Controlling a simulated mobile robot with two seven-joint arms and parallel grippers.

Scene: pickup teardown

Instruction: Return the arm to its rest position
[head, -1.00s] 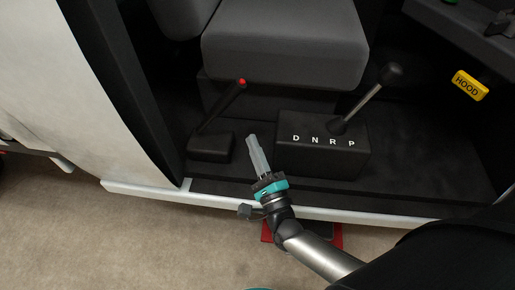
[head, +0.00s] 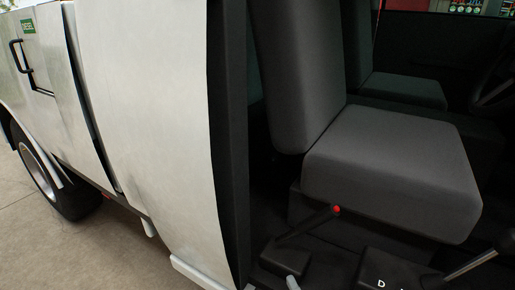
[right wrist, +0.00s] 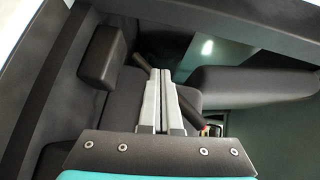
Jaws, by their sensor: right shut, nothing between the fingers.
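My right gripper (head: 292,283) shows only as its pale fingertips at the bottom edge of the head view, just below the base of the parking brake lever. In the right wrist view its two grey fingers (right wrist: 161,75) lie side by side, shut, with nothing held. The rest of the right arm is outside the head view. My left gripper is in neither view.
The red-tipped lever (head: 305,226) stands left of the gear selector (head: 480,264), in front of the grey seat (head: 395,165). The white truck body and dark door pillar (head: 229,130) are to the left. Open floor (head: 95,250) lies outside, lower left.

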